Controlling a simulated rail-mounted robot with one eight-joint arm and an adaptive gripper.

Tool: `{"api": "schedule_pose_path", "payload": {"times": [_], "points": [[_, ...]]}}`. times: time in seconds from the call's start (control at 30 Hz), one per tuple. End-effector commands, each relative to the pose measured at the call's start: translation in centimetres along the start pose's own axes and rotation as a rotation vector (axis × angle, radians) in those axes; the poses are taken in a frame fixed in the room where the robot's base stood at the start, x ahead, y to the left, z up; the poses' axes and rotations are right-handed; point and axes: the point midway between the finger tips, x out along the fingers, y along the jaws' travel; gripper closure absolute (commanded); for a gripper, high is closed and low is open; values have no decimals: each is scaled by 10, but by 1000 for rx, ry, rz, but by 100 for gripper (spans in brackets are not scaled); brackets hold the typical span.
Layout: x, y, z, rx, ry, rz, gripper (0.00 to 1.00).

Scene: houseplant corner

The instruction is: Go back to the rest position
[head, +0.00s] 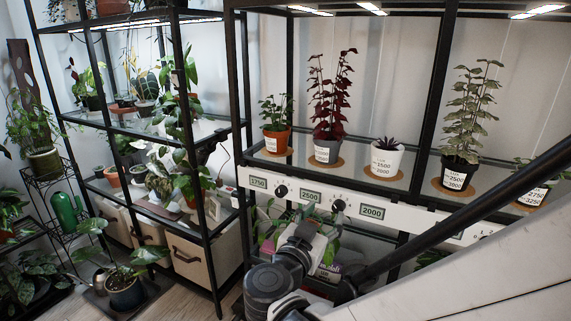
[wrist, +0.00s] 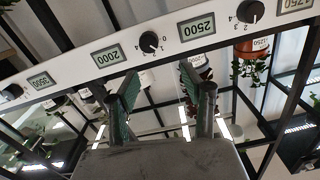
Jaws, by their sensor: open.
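My gripper (head: 306,230) is in the lower middle of the head view, in front of the rack and below its control panel (head: 400,216). In the wrist view its two green-padded fingers (wrist: 163,92) stand apart with nothing between them. The panel shows displays reading 1750, 2500 and 2000, with black knobs (head: 338,206) beside them. In the wrist view the panel (wrist: 120,60) runs slantwise beyond the fingertips, upside down. I cannot tell the exact gap between fingertips and panel, but no contact shows.
Potted plants stand on cork mats on the shelf above the panel: a terracotta pot (head: 277,141), a grey pot (head: 327,149), a white pot (head: 386,160) and a black pot (head: 458,173). More plants sit behind my gripper on the lower shelf. A second plant rack (head: 214,250) stands left.

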Motion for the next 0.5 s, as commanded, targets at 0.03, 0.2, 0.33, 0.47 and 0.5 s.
{"api": "schedule_pose_path", "payload": {"times": [0.03, 0.2, 0.33, 0.47, 0.5], "points": [[4, -2, -15, 15, 30, -38, 57], [9, -26, -74, 65, 138, -268, 57], [1, -43, -103, 61, 154, -461, 57], [-13, -52, -110, 17, 99, -627, 57], [-18, -52, -108, -2, 69, -669, 57]]}}
